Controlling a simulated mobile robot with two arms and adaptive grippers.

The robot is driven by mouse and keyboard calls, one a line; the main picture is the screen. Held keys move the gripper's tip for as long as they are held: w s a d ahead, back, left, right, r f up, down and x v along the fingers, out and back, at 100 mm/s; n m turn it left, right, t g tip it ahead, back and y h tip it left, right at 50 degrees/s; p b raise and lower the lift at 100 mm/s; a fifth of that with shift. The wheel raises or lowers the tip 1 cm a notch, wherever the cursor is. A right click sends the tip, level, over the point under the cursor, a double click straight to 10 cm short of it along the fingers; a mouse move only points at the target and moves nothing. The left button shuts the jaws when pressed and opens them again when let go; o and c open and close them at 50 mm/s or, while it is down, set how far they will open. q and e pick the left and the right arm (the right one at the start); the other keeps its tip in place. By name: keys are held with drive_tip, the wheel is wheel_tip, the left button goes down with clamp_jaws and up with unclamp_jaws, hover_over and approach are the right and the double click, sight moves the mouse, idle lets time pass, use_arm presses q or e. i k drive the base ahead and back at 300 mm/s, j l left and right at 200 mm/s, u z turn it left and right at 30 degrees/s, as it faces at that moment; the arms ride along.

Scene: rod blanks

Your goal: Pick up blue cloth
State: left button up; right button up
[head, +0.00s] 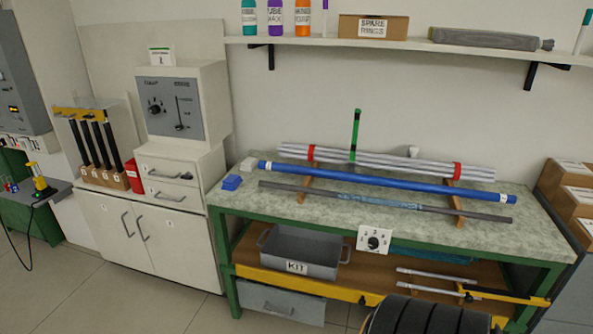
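A small blue folded piece (231,182), which looks like the blue cloth, lies at the left end of the bench top (262,200). A pale block (248,164) sits just behind it. Neither of my grippers shows in the head view, and nothing touches the blue piece.
A blue tube (385,183), a grey rod (300,190) and striped tubes (380,163) lie along the bench on wooden supports. A grey KIT tray (301,252) stands on the lower shelf. A dark ribbed shape (425,316) fills the bottom edge. Floor at the left is clear.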

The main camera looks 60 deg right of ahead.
sight(232, 182)
drive_tip(key=z, duration=1.5)
